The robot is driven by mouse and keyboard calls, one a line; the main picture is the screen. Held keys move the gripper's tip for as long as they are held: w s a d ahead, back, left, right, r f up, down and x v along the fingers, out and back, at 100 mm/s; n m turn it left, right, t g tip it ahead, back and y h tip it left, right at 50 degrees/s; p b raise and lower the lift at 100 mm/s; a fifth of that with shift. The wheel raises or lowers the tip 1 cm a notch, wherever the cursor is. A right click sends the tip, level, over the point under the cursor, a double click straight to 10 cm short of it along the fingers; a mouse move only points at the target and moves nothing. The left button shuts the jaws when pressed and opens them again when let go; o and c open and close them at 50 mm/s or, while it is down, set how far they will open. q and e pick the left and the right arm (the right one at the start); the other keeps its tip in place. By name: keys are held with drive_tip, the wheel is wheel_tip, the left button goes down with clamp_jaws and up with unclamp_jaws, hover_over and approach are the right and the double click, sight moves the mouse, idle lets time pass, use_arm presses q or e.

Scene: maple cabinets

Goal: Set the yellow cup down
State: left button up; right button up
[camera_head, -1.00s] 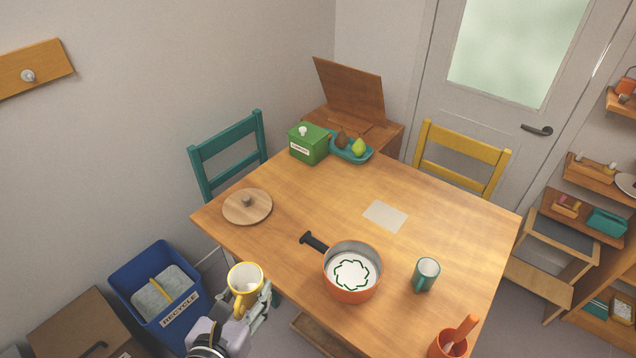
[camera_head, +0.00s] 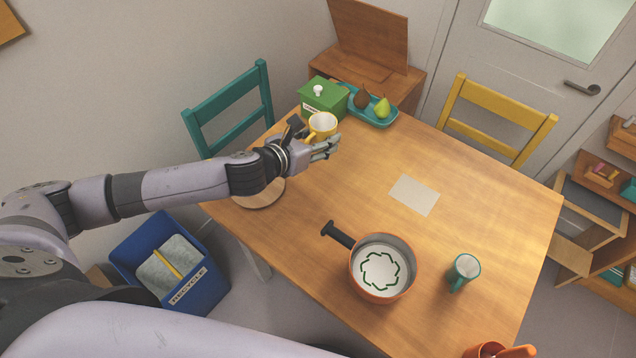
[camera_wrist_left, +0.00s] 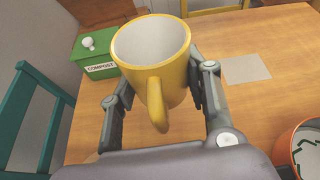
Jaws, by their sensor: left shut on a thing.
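The yellow cup (camera_head: 322,126) is upright, white inside, with its handle toward my wrist. My left gripper (camera_head: 318,146) is shut on it, over the far left part of the wooden table (camera_head: 460,205), just in front of the green compost box. In the left wrist view the cup (camera_wrist_left: 150,62) sits between both fingers, and the left gripper (camera_wrist_left: 160,95) holds its sides. I cannot tell whether the cup's base touches the table. My right gripper is not in view.
The green compost box (camera_head: 322,98) and a teal tray (camera_head: 378,117) with fruit stand behind the cup. A round wooden lid (camera_head: 262,196) lies partly under my left arm. A white paper (camera_head: 414,195), orange pot (camera_head: 384,268) and teal mug (camera_head: 463,272) are on the table.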

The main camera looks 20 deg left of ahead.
use_arm(q)
drive_tip(key=shift+w+a, duration=0.9)
drive_tip(key=shift+w, duration=0.05)
drive_tip(key=shift+f, duration=0.8)
drive_tip(key=b, duration=0.3)
hover_over(315, 187)
wheel_tip(315, 187, down, 13)
drive_tip(key=shift+f, duration=0.1)
wheel_tip(315, 187, down, 4)
drive_tip(key=shift+f+b, duration=0.25)
drive_tip(key=shift+b, duration=0.2)
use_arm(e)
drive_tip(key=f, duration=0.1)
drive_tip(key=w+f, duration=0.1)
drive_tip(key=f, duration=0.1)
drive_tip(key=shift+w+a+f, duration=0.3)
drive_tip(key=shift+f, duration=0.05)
use_arm(q)
drive_tip(key=shift+f, duration=0.1)
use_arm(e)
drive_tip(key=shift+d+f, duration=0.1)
